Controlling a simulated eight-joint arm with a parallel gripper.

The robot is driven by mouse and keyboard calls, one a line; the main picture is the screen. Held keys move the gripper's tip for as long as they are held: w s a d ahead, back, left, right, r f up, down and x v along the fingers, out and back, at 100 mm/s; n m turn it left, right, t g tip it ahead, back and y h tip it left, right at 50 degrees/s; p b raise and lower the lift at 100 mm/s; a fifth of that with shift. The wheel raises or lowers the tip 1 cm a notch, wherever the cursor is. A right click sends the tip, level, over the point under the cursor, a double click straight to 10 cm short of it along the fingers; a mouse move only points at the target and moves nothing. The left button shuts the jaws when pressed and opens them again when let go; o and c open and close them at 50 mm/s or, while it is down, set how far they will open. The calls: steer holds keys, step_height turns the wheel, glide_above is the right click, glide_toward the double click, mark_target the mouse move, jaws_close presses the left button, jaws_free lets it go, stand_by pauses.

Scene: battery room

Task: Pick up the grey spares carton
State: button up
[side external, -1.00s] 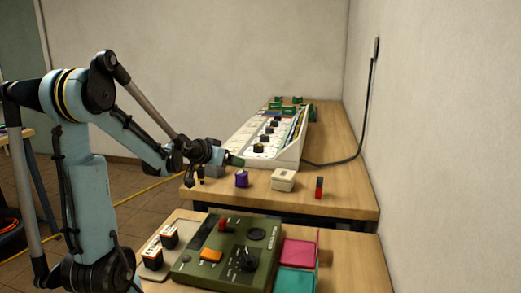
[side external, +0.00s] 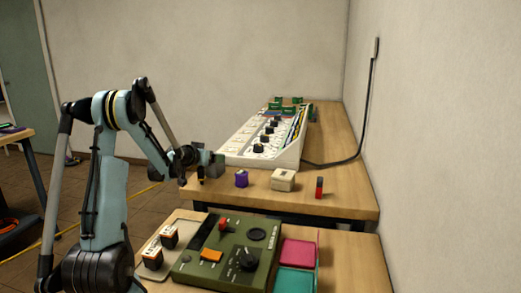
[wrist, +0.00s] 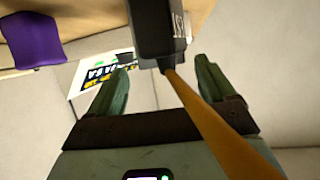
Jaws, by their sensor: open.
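The grey spares carton (side external: 214,168) stands at the left front edge of the rear bench, partly hidden by my gripper in the side view. In the wrist view the dark grey carton (wrist: 158,32), with part of a white label, shows at the top, beyond and between the fingertips. My gripper (wrist: 162,75) is open, with its two green fingers apart and nothing between them. In the side view my gripper (side external: 208,158) is right at the carton; whether it touches cannot be told.
A purple block (side external: 241,179), a cream box (side external: 283,180) and a red-black block (side external: 319,187) stand right of the carton. A white sloped panel (side external: 262,144) is behind. A green control unit (side external: 228,250) sits on the front bench. Bare wood lies between the small items.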

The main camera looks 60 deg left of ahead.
steer(key=shift+x, duration=2.7)
steer(key=shift+a+r, duration=0.15)
steer(key=shift+a, duration=0.05)
steer(key=c, duration=1.2)
